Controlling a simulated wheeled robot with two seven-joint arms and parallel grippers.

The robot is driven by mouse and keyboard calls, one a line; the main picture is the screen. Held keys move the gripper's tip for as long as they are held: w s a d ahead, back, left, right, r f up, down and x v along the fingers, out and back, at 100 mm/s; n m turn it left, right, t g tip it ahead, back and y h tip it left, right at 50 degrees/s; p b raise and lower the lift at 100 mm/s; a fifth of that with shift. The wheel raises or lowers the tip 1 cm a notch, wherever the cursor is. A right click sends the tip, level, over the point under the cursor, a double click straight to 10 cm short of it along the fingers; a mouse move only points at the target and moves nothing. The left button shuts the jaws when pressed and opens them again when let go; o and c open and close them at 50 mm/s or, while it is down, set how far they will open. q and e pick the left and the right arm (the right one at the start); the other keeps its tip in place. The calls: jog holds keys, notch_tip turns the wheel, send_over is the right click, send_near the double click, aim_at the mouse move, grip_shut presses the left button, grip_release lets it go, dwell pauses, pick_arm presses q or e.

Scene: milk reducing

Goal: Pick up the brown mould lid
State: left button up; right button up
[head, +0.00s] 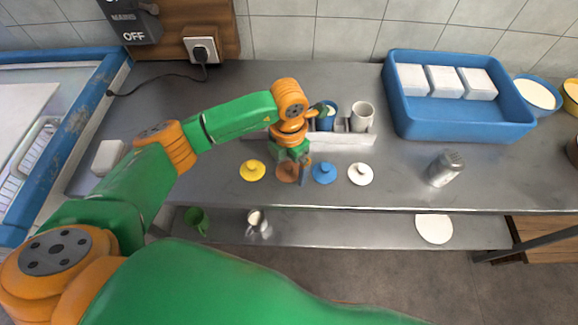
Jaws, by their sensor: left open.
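The brown mould lid (287,173) lies on the metal counter, in a row between a yellow lid (252,170) and a blue lid (323,172). A white lid (360,174) is at the right end of the row. My left gripper (297,172) points down over the brown lid, with its fingers open around or just above it. The gripper hides part of the lid, and I cannot tell whether the fingers touch it. My right gripper is not in view.
Behind the row, a low rack (345,138) holds a blue cup (327,115) and a white cup (362,117). A blue tray (460,122) with white blocks stands at the back right. A metal shaker (445,168) stands right of the lids.

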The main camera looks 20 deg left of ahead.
pick_arm(q)
jog(key=shift+s+r, duration=0.1)
jog(key=shift+s, duration=0.1)
jog(key=c, duration=1)
jog(key=shift+c, duration=1.2)
jog(key=shift+w, duration=0.1)
